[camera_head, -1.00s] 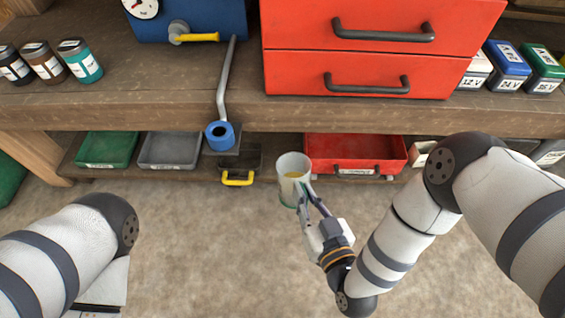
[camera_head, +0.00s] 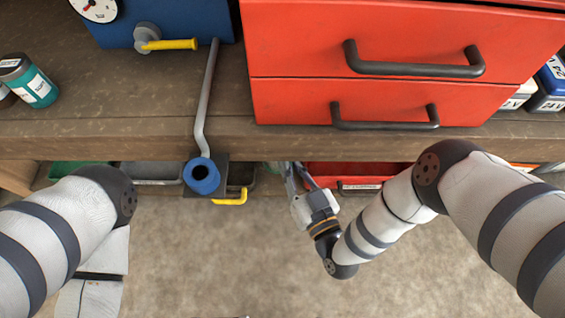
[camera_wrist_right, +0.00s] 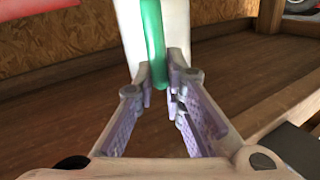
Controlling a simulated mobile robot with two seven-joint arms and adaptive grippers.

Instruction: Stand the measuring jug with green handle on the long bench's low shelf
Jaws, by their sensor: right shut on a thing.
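The measuring jug (camera_wrist_right: 133,30) is whitish with a green handle (camera_wrist_right: 154,42). In the right wrist view my right gripper (camera_wrist_right: 162,78) is shut on the green handle, and the jug looks roughly upright. In the head view my right gripper (camera_head: 294,178) reaches under the bench top's front edge, and the jug is largely hidden there. The long bench (camera_head: 120,138) has a low shelf, whose wooden boards (camera_wrist_right: 60,125) show around the jug in the wrist view. I cannot tell whether the jug touches the shelf. The left gripper is not in view; only my left arm shows.
On the low shelf, a red tray (camera_head: 335,170) is right of the gripper; a grey tray (camera_head: 150,172) and green tray (camera_head: 75,170) are left. A blue-ended lever (camera_head: 201,176) hangs before the bench, near a yellow handle (camera_head: 232,198). A red drawer cabinet (camera_head: 300,95) stands above.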

